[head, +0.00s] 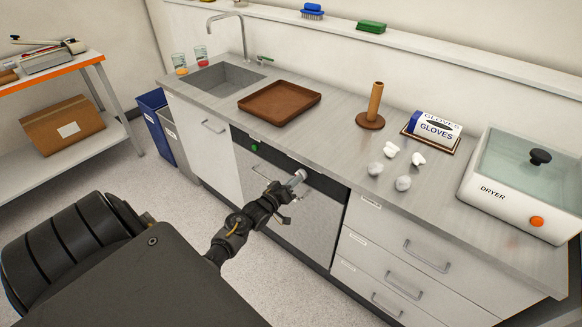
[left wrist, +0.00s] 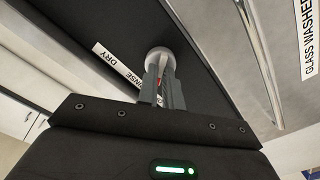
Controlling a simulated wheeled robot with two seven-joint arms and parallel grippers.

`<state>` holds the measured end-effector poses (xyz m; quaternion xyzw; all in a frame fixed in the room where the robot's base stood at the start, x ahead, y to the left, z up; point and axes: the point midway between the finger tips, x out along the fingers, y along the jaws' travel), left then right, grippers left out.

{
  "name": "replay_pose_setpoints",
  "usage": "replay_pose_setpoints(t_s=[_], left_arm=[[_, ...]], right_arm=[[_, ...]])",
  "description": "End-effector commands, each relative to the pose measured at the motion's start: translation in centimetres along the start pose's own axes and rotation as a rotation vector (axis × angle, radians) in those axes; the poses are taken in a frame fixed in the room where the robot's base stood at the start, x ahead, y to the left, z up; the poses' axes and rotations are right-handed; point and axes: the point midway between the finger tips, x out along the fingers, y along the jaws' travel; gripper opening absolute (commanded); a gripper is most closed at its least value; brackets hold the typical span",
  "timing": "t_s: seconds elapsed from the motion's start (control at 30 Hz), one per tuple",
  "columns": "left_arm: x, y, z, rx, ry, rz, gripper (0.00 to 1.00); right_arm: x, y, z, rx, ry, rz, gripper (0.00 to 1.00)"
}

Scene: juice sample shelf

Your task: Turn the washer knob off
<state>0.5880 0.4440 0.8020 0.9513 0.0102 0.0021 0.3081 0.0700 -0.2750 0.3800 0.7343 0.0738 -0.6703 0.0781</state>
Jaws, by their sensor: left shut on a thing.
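The glass washer (head: 310,213) is built in under the counter, with a dark control strip along its top and a green light (head: 255,147) at the strip's left. Its round silver knob (head: 300,174) sticks out of the strip. My left gripper (head: 290,184) is at the knob with its fingers shut on it. In the left wrist view the fingers (left wrist: 161,82) cover part of the knob (left wrist: 157,55). A bit of red shows between them. A label (left wrist: 118,66) beside the knob reads DRY and, partly hidden, what looks like RINSE. My right gripper is not in view.
The washer's handle runs just below the strip. Drawers (head: 400,262) stand to its right. On the counter are a brown tray (head: 279,102), a wooden post (head: 375,100), a glove box (head: 434,128), several white lumps and a dryer (head: 515,190).

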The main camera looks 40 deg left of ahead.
Motion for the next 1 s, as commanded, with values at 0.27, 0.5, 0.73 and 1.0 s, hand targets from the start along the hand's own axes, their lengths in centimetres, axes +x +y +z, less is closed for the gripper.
replay_pose_setpoints(t_s=[0.27, 0.5, 0.73, 1.0], left_arm=[[0.3, 0.1, -1.0, 0.005, 0.021, 0.003, 0.00], [0.2, 0.1, -0.6, 0.003, 0.012, 0.003, 0.29], [0.1, 0.1, -0.2, 0.002, 0.005, 0.002, 0.29], [-3.2, -0.1, 0.0, 0.003, 0.002, 0.001, 0.29]], right_arm=[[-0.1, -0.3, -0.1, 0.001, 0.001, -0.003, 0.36], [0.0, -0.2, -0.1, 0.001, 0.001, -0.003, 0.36], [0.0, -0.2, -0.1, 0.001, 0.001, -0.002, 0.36], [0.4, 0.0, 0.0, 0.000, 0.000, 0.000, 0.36]])
